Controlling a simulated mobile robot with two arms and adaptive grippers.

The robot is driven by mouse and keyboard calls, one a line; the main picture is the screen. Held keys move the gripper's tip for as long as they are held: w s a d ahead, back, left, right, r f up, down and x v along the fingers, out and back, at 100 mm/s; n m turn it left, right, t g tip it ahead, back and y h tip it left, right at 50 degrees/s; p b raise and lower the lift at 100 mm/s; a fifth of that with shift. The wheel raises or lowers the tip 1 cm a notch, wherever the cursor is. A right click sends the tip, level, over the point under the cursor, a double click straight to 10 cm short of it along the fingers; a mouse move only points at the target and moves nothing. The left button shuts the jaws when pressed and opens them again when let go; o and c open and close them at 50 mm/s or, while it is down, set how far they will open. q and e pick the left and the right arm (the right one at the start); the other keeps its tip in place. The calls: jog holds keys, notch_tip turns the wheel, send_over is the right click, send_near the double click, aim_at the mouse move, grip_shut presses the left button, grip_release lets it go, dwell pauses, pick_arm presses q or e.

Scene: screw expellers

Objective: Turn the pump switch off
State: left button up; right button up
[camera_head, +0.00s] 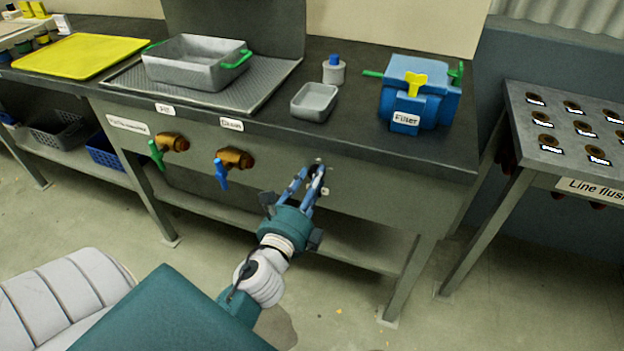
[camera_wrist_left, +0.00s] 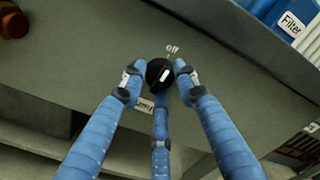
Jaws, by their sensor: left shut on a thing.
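The pump switch is a round black knob with a white mark (camera_wrist_left: 158,72), on the front panel of the bench. A small "Off" label (camera_wrist_left: 172,48) sits just above it in the left wrist view. A second label (camera_wrist_left: 145,104) below is partly hidden by a finger. My left gripper (camera_head: 309,174) reaches the panel from below in the head view, and its blue fingers are closed around the knob. The fingers mostly hide the knob in the head view. My right gripper is not in view.
Two brass valves, one with a green handle (camera_head: 156,154) and one with a blue handle (camera_head: 221,174), stick out to the left. Above are a metal tray (camera_head: 196,70), a small grey tub (camera_head: 314,101) and the blue filter (camera_head: 415,90). A button table (camera_head: 553,165) stands right.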

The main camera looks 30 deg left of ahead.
pick_arm(q)
jog(key=shift+d+f+n, duration=0.2)
jog(key=shift+f+n, duration=0.1)
dwell(0.4)
jog(key=o, duration=1)
jog(key=shift+o, duration=0.8)
jog(key=shift+r, duration=0.2)
jog(key=v, duration=0.7)
jog(key=shift+s, duration=0.25)
